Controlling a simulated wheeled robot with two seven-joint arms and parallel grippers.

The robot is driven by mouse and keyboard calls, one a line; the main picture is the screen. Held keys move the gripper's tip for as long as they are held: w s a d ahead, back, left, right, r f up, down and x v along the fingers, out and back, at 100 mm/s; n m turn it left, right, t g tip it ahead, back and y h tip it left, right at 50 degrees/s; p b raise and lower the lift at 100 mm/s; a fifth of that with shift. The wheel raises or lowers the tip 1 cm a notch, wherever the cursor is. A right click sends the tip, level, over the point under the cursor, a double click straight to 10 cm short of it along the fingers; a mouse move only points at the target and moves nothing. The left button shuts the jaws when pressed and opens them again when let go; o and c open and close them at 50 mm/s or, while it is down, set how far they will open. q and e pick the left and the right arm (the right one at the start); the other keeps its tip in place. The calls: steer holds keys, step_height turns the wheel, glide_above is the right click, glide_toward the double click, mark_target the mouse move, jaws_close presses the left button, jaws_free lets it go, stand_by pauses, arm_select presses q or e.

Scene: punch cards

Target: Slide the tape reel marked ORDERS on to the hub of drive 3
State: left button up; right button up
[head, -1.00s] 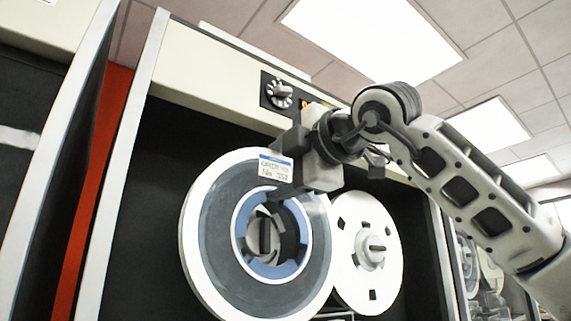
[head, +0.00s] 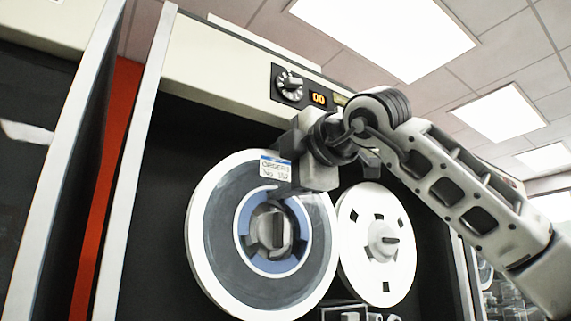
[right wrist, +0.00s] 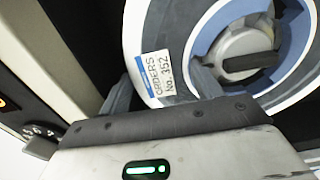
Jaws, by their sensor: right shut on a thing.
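The tape reel (head: 214,255) has a pale rim, dark tape and a blue inner ring. Its label reads ORDERS No. 352 in the right wrist view (right wrist: 160,77). My right gripper (head: 291,187) is shut on the reel's upper right part, just beside the label. The drive's hub (head: 271,232), grey with a dark crossbar, shows through the reel's central opening, roughly centred; it also shows in the right wrist view (right wrist: 240,55). The ring surrounds the hub in both views, but I cannot tell how deep the reel sits. My left gripper is not in view.
A white reel (head: 350,225) is mounted to the right, close beside the held reel. Above is a panel with a knob (head: 290,85) and a lit display (head: 318,99). The cabinet's frame post (head: 125,180) stands at the left.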

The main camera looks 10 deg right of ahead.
steer(key=shift+p+x, duration=0.35)
steer(key=shift+x, duration=0.7)
steer(key=o, duration=1.5)
steer(key=shift+r, duration=0.15)
steer(key=shift+f, duration=0.2)
steer(key=shift+c, duration=1.1)
